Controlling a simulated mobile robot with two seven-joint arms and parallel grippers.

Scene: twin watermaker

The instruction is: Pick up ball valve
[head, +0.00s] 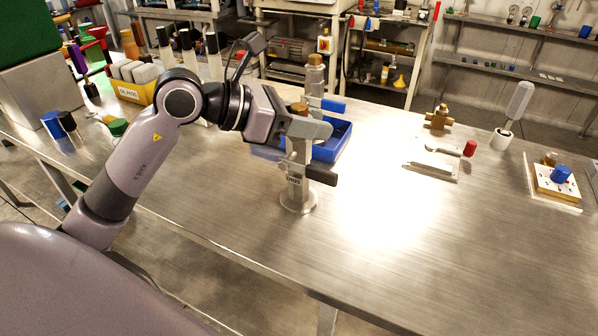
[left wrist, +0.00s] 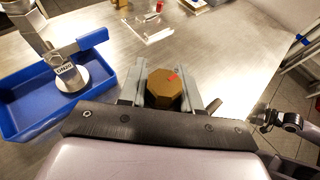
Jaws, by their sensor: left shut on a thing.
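My left gripper (head: 306,131) is shut around the upper part of an upright steel ball valve (head: 297,178) with a black lever and a small label. In the left wrist view its brown-gold hexagonal top (left wrist: 165,89), with a red mark, sits between the fingers of the left gripper (left wrist: 165,74). The valve's round base appears to rest on the bench. A second steel valve with a blue lever (head: 333,106) stands behind it; its blue lever (left wrist: 92,39) and label also show in the left wrist view. My right gripper is not in view.
A blue tray (left wrist: 20,133) holds the blue-levered valve, just behind the held one. The bench's front middle is clear.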

